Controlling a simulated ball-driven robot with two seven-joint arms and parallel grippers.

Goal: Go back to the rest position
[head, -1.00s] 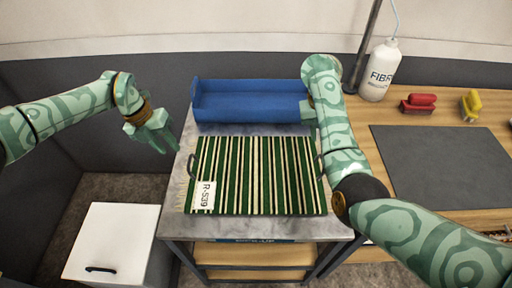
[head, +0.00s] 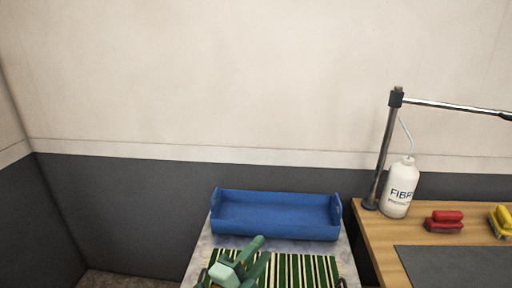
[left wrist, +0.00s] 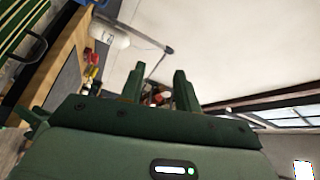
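My left gripper (head: 260,252) is at the bottom of the head view, in front of the green and cream striped rug (head: 309,272) and hiding part of it. In the left wrist view its two fingers (left wrist: 159,82) stand apart with nothing between them, so it is open and empty. The rug lies on a grey-topped cart (head: 204,252) and is cut off by the lower edge of the head view. A corner of striped cloth also shows at the upper left of the left wrist view (left wrist: 14,28). My right gripper and arm are out of view.
A blue tray (head: 275,233) stands behind the rug. On the wooden bench (head: 375,240) at right are a white bottle (head: 399,190), a red brush (head: 444,219), a yellow brush (head: 502,220), a dark mat (head: 455,262) and a metal post (head: 382,160). The wall above is bare.

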